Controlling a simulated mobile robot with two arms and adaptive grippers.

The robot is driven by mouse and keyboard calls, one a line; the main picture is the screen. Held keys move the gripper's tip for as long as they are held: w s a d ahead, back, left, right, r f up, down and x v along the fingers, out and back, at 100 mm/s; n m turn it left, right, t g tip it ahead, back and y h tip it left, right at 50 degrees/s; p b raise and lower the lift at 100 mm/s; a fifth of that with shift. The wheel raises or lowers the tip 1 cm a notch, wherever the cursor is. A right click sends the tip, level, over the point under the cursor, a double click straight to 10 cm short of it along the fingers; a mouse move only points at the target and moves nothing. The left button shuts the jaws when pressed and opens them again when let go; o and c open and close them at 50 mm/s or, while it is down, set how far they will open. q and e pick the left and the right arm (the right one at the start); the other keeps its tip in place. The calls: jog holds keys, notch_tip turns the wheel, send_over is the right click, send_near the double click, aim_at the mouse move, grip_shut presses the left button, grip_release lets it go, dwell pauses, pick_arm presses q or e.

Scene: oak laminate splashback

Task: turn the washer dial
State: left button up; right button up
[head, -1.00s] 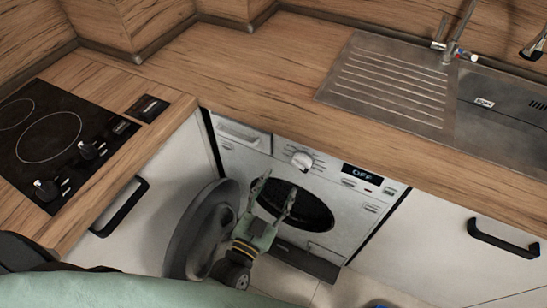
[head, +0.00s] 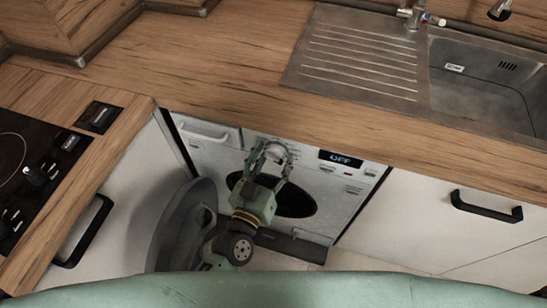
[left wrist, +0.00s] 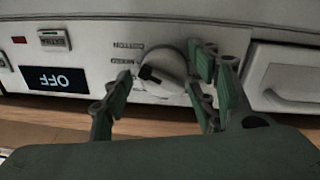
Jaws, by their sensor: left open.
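The washer (head: 340,205) stands under the counter, and its display (head: 341,159) reads OFF. Its round white dial (head: 276,151) is on the front panel, left of the display. My left gripper (head: 272,160) is open in front of the panel, its fingertips to either side of the dial in the picture. The left wrist view, upside down, shows the dial (left wrist: 162,72) between the spread green fingers (left wrist: 160,95); I cannot tell whether they touch it. The dial has a dark mark on its grip bar. My right gripper is not in view.
The washer's round door (head: 185,225) hangs open at the left, close beside my left arm. The wooden counter (head: 225,75) overhangs the panel. A cooktop (head: 20,160) is at the left, and a sink (head: 475,85) is at the upper right. A cabinet handle (head: 486,207) sticks out at the right.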

pick_arm(q)
jog(key=c, duration=0.7)
jog(key=shift+c, duration=2)
jog(key=shift+n, duration=0.6)
jog(key=shift+r+n, duration=0.15)
jog(key=shift+n, duration=0.75)
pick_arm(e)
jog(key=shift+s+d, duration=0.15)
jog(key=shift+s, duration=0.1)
